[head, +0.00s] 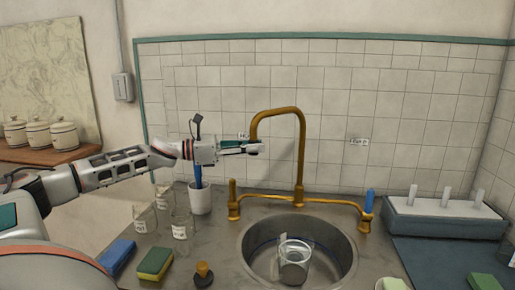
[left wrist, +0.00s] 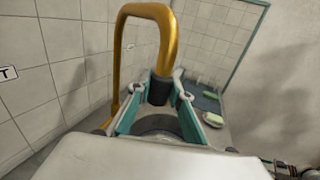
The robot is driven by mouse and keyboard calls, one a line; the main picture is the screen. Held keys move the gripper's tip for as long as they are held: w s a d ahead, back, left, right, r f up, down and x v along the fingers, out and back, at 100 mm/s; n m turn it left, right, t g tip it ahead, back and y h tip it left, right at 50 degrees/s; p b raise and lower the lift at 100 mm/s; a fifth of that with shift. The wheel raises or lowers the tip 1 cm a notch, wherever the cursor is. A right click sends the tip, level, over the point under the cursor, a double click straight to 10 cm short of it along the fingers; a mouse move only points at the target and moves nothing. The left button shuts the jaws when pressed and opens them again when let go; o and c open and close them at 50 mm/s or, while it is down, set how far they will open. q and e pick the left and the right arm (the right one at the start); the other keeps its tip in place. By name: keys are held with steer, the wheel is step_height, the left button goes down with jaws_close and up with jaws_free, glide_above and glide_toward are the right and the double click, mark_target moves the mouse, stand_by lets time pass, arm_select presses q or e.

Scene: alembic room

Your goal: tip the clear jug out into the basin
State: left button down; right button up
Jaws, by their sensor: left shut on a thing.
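A clear glass vessel, which looks like the clear jug (head: 294,262), stands in the round basin (head: 342,265) and seems upright. I cannot tell whether it holds liquid. My left gripper (head: 257,147) is above and behind the basin, well away from the vessel. Its fingers are closed around the end of the brass tap's spout (head: 300,150). In the left wrist view the spout (left wrist: 152,15) comes down between the teal fingers of the gripper (left wrist: 165,87), with part of the basin (left wrist: 160,124) below. My right gripper is not in view.
Several labelled clear beakers (head: 182,228) and a white cup (head: 200,199) stand left of the basin. Sponges (head: 155,263) and a small brown-topped stopper (head: 203,275) lie at the front left. A grey rack (head: 445,219) stands on the right.

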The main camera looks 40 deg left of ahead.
arm_select(q)
steer(key=shift+a, duration=0.1)
stand_by(0.3)
steer(key=c, duration=1.8)
jaws_free()
steer(key=shift+s, duration=0.35)
steer(key=v, duration=1.1)
steer(key=shift+a, duration=0.3)
